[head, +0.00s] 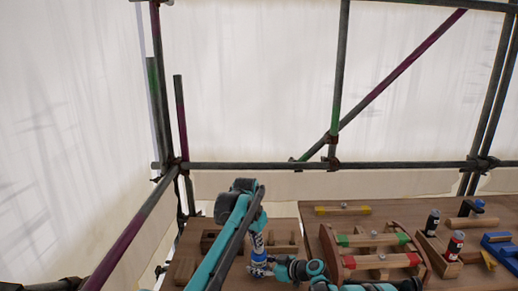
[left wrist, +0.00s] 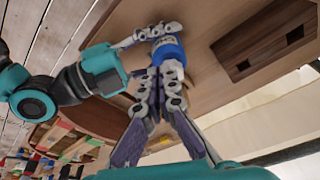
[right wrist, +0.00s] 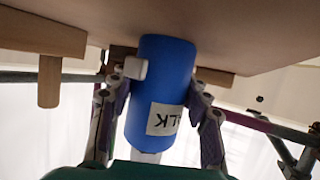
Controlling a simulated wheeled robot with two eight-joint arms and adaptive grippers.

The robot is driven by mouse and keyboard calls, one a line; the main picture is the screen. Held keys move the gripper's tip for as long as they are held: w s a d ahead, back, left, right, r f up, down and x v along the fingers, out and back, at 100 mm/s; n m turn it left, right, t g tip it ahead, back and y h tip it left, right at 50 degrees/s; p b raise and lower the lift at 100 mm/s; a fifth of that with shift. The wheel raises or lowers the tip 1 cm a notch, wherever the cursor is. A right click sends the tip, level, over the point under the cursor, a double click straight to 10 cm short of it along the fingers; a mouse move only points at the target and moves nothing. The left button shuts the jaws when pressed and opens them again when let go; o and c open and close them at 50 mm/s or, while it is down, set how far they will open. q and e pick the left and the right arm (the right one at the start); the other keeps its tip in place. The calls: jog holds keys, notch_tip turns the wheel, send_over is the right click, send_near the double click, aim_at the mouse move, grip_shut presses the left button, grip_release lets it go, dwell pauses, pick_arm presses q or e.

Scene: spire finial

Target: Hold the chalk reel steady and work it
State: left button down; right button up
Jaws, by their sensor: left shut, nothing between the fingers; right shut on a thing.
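The chalk reel is a blue cylinder with a white label; it shows large in the right wrist view (right wrist: 168,85) and from above in the left wrist view (left wrist: 168,50). A small white knob (right wrist: 135,68) shows at the reel's side. My left gripper (left wrist: 170,80) is shut and empty, its fingertips close over the reel's end; I cannot tell whether they touch it. In the head view, arms and fingers mostly hide the reel.
A wooden frame with green and red bands (head: 375,240) stands to the right. A slotted wooden block (left wrist: 262,45) is close to the reel. Scaffold tubes (head: 330,165) run behind the bench.

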pick_arm(q)
jog(key=shift+s+x, duration=0.15)
jog(key=shift+x, duration=0.6)
jog(key=shift+s+x, duration=0.15)
jog(key=shift+x, duration=0.6)
jog(key=shift+w+a+f, duration=0.1)
jog(key=shift+w+a, duration=0.1)
